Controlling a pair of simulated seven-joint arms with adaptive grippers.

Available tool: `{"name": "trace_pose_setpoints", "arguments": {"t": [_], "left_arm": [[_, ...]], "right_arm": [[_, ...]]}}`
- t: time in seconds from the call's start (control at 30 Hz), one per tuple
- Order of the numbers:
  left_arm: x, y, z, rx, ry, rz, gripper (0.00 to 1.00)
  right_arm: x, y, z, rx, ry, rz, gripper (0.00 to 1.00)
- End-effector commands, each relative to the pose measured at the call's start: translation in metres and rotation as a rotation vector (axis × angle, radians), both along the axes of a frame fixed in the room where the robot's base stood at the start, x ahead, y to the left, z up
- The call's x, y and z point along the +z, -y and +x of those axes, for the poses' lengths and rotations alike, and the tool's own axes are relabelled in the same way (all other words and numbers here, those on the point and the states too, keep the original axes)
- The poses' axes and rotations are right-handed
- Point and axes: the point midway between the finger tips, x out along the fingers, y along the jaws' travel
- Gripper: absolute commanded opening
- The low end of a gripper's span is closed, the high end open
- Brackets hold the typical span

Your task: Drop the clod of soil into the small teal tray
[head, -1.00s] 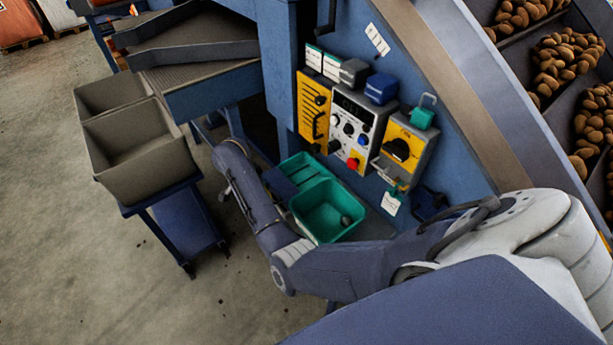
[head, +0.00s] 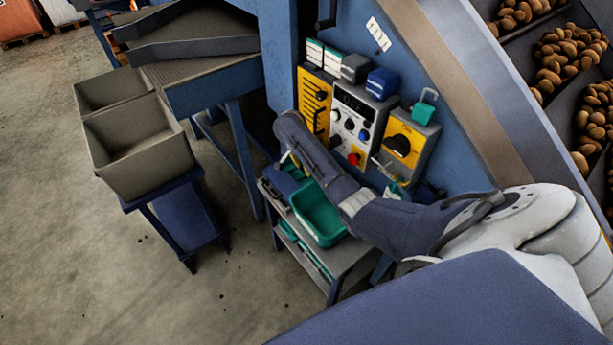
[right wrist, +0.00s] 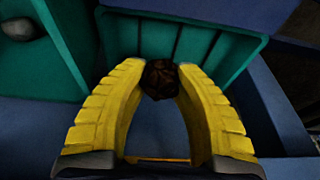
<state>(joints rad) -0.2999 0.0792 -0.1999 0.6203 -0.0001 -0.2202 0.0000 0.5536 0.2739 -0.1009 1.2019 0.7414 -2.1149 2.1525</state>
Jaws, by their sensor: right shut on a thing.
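The clod of soil (right wrist: 161,82) is a dark brown lump between the yellow fingers of my right gripper (right wrist: 160,70) in the right wrist view. The gripper is shut on it. The small teal tray (right wrist: 225,52), with ribs inside, lies just beyond the fingertips; how high the clod is above it, I cannot tell. In the head view my right gripper (head: 292,163) is mostly hidden by my right forearm, and the clod is hidden. My left gripper is not in view.
A deeper teal bin (head: 318,222) stands beside the small tray; the right wrist view shows a grey stone (right wrist: 18,29) in it. A control panel (head: 355,125) rises close behind my right arm. Grey crates (head: 138,170) stand on a blue trolley at left.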

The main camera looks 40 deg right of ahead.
Motion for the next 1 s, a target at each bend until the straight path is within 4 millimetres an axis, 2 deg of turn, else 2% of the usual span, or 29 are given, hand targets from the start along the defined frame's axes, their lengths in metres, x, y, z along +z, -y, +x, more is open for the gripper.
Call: {"name": "trace_pose_setpoints", "arguments": {"t": [0.1, 0.33, 0.57, 1.0], "left_arm": [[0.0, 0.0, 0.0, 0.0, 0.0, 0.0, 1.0], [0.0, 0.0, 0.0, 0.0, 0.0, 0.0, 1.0], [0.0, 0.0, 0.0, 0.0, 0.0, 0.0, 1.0], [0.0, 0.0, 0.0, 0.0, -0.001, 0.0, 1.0]], "right_arm": [[-0.013, 0.0, -0.001, -0.001, -0.002, -0.001, 0.01], [-0.024, -0.001, -0.001, -0.001, -0.002, 0.0, 0.01], [-0.052, 0.0, -0.001, -0.001, -0.003, -0.002, 0.01], [-0.058, 0.003, 0.0, -0.001, -0.001, 0.0, 0.0]]}}
